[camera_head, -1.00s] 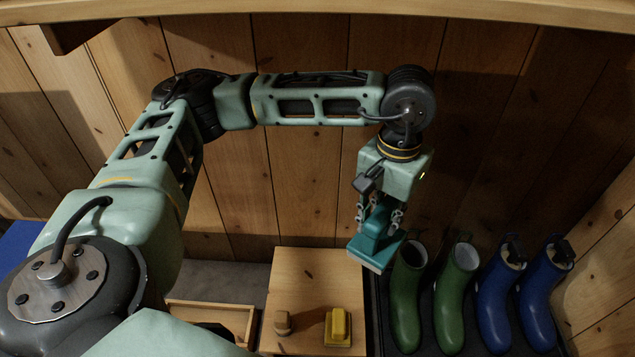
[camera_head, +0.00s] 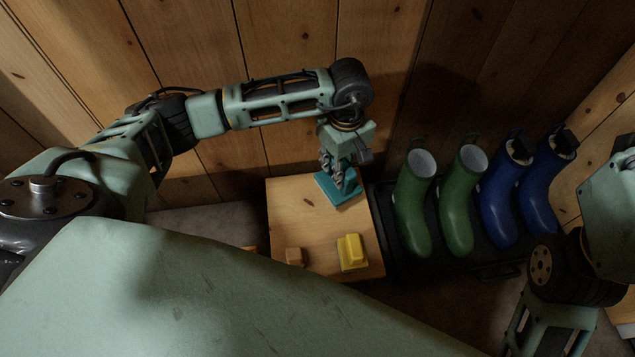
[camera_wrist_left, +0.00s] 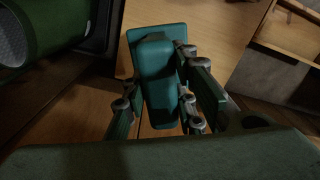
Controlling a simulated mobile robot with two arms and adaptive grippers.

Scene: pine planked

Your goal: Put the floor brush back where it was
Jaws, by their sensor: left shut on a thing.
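The floor brush is teal, with a flat block and a raised grip (camera_head: 338,188). It is at the back right of a light wooden bench top (camera_head: 305,220), and it also shows in the left wrist view (camera_wrist_left: 157,75). My left gripper (camera_head: 340,172) is shut on the brush's grip from above, with fingers on both sides of it. The brush looks level and low over the bench top; I cannot tell whether it touches. A yellow brush (camera_head: 352,252) and a small wooden-brown brush (camera_head: 295,257) stand at the bench's front. My right gripper is not in view.
Right of the bench, a dark tray (camera_head: 385,225) holds green boots (camera_head: 413,205) and blue boots (camera_head: 500,205). A planked wall (camera_head: 290,70) rises close behind. My right arm shows at the right edge. The middle of the bench top is clear.

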